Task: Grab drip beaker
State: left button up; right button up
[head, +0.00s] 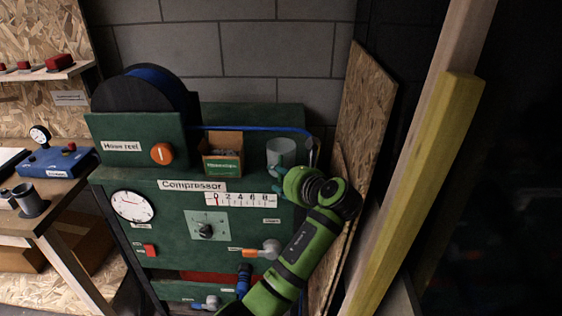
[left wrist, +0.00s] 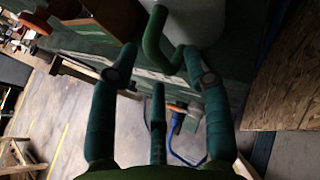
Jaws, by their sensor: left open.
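The drip beaker (head: 281,150) is a pale grey cup standing upright on the right end of the green compressor's top. In the left wrist view the beaker (left wrist: 208,24) is at the top, with a green curved handle (left wrist: 154,38) facing me. My left gripper (head: 290,168) is just in front of the beaker and hides its lower part in the head view. In the left wrist view the gripper (left wrist: 160,52) is open and empty, its fingertips on either side of the handle. I cannot tell whether they touch it. My right gripper is not in view.
On the compressor (head: 178,252), a cardboard box (head: 222,158) stands left of the beaker and a hose reel (head: 140,100) farther left. A blue hose (head: 250,128) runs behind them. A chipboard panel (head: 362,125) and timber posts (head: 425,170) stand close on the right.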

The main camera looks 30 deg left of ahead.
pick_arm(q)
jog(key=shift+d, duration=0.1)
grip_shut()
jog(key=shift+r, duration=0.1)
